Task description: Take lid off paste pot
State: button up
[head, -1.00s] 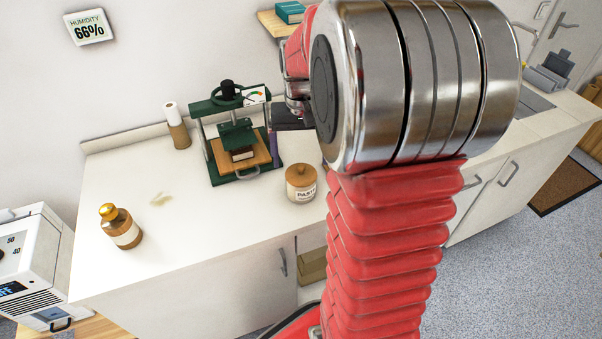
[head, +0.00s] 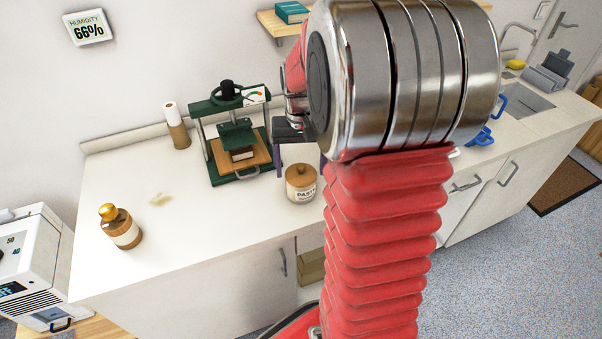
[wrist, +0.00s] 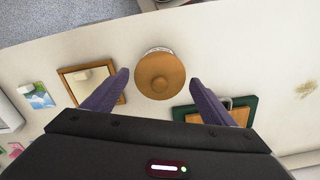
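The paste pot (head: 300,190) stands upright on the white counter (head: 215,225), to the right of the green press. Its round brown lid (head: 301,171) with a knob is on top. In the wrist view the lid (wrist: 160,74) is seen from above, a little beyond and between my gripper's fingertips (wrist: 157,77). My gripper is open, its two purple fingers wide apart with nothing between them. In the head view part of the gripper (head: 300,137) shows behind my arm, above and near the pot; the arm hides the rest.
A green press (head: 235,135) stands just left of the pot. A brown bottle (head: 121,228) and a paper roll (head: 176,126) are farther left. In the wrist view a wooden frame (wrist: 72,86) lies beside the left finger.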

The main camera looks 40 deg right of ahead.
aim_at(301, 165)
jog(key=c, duration=0.9)
jog(key=shift+o, duration=0.2)
jog(key=shift+r, duration=0.1)
notch_tip(301, 165, up, 10)
jog(key=shift+f, duration=0.1)
dwell(0.3)
